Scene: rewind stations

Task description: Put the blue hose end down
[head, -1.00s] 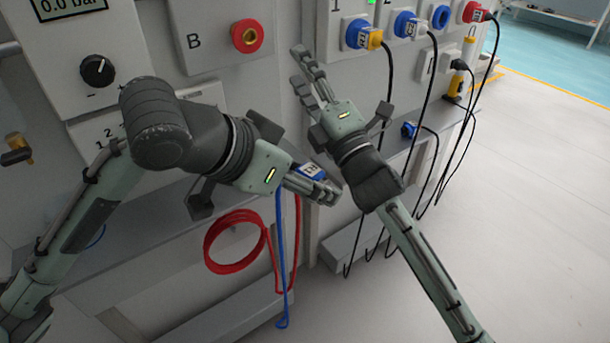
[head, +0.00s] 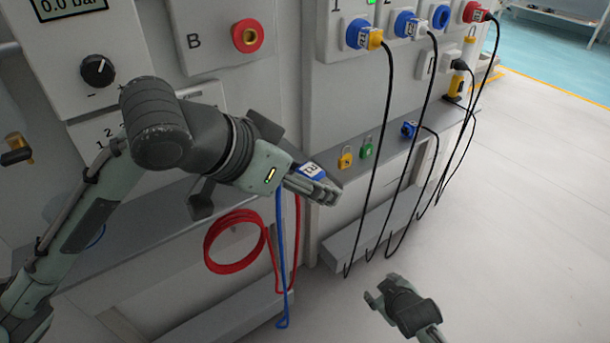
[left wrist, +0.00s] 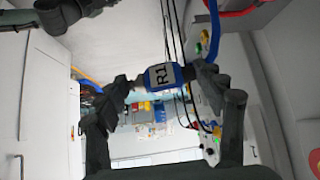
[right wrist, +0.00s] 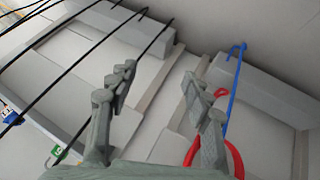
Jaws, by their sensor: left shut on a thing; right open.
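The blue hose end (head: 311,170) has a white label that reads R1 in the left wrist view (left wrist: 160,76). My left gripper (head: 322,188) is shut on it, in front of the panel and near the grey ledge. One finger is on each side of it in the left wrist view. The blue hose (head: 281,255) hangs down below the gripper; its lower end also shows in the right wrist view (right wrist: 233,85). My right gripper (head: 388,293) is open and empty, low over the floor at the lower right, apart from the hose.
A red hose (head: 210,250) hangs in a coil beside the blue hose. A yellow padlock (head: 345,158) and a green padlock (head: 367,150) are at the right ledge (head: 390,158). Black cables (head: 385,190) hang from the plugs above. The floor at right (head: 520,230) is clear.

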